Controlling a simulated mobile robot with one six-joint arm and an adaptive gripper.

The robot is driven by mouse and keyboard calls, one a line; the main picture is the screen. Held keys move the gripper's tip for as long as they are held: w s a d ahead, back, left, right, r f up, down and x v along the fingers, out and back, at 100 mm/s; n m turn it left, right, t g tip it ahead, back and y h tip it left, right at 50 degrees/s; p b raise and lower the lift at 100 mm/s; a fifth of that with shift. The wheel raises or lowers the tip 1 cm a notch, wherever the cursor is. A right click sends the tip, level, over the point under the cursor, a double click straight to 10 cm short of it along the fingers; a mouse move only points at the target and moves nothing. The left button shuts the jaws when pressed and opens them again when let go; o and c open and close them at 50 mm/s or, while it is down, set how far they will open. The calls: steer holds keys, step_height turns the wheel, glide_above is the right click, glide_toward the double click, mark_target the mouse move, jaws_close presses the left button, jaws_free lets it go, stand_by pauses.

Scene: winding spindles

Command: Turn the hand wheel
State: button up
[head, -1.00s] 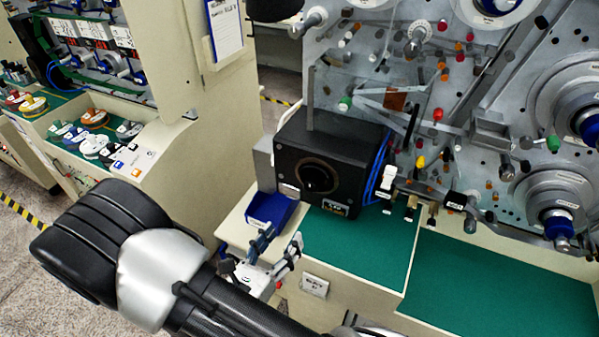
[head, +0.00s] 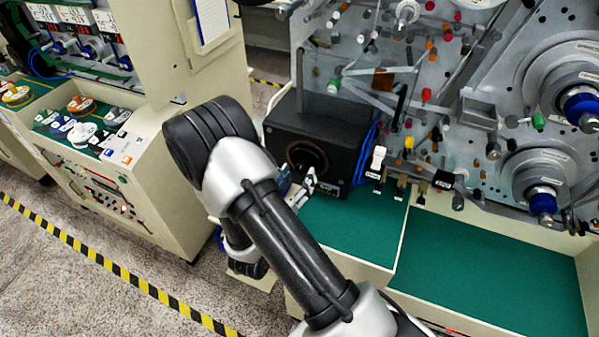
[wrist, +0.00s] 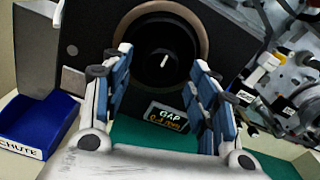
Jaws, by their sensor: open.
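The hand wheel (head: 307,159) is a round black dial on the front of a black box (head: 340,124). In the wrist view the hand wheel (wrist: 160,56) has a white mark and a brownish ring around it. My gripper (wrist: 160,75) is open, with its two blue-padded fingers spread to the left and right in front of the lower part of the wheel. No contact with the wheel can be made out. In the head view my gripper (head: 298,186) is just below the wheel and partly hidden by my arm.
A "GAP" display (wrist: 168,117) sits below the wheel. A blue chute tray (wrist: 38,124) is at the lower left. A panel of pegs and rollers (head: 470,100) stands to the right. The green bench top (head: 490,275) is clear at the lower right.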

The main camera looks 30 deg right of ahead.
steer(key=shift+x, duration=0.95)
steer(key=c, duration=1.1)
